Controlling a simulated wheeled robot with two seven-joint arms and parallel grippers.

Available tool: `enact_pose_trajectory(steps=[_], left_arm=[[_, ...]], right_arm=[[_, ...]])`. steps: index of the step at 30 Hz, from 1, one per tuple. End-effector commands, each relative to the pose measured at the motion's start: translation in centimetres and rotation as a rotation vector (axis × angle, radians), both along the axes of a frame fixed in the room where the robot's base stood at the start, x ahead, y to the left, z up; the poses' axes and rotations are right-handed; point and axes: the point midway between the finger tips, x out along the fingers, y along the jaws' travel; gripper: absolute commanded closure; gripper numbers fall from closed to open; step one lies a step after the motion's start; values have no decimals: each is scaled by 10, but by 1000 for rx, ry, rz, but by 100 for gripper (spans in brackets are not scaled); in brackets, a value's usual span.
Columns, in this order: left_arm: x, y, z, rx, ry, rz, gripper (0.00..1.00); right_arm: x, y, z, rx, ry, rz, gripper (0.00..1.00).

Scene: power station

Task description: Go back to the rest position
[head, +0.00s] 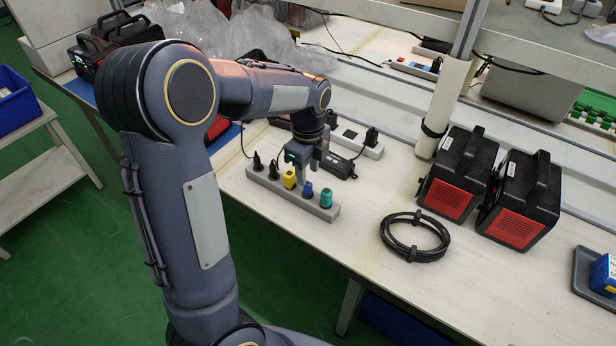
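My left arm comes in from the left and reaches over the workbench (345,240). My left gripper (309,164) points down just behind and above a grey power strip (265,184). Its fingers look apart with nothing seen between them, though they are small in view. The strip holds black plugs (257,163), a yellow plug (290,179), a blue plug (308,190) and a teal plug (326,197). Whether the fingers touch a plug is hard to tell. My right gripper is not in view.
A black adapter (339,166) and a second power strip (362,144) lie behind the gripper. A coiled black cable (415,237), two black-and-red power units (455,176) and an upright post (442,110) stand to the right. The bench front is clear.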

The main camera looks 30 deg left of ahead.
Motion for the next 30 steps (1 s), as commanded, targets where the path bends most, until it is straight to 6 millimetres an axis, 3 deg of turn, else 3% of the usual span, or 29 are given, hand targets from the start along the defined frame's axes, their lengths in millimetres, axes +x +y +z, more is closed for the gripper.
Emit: enact_pose_trajectory(steps=[6, 14, 17, 20, 24, 30], left_arm=[[0, 0, 31, 0, -1, 0, 61], [-2, 0, 39, -4, -3, 10, 61], [-13, -1, 48, -34, -23, 91, 61], [-39, -4, 66, -106, -62, 286, 61], [-95, -17, 94, -262, -111, 684, 61], [-169, -45, 110, -487, -115, 1248, 61]], right_arm=[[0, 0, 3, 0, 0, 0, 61], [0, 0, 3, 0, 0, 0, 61], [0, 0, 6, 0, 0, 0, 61], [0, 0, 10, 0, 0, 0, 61], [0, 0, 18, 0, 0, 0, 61], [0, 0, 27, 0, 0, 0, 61]])
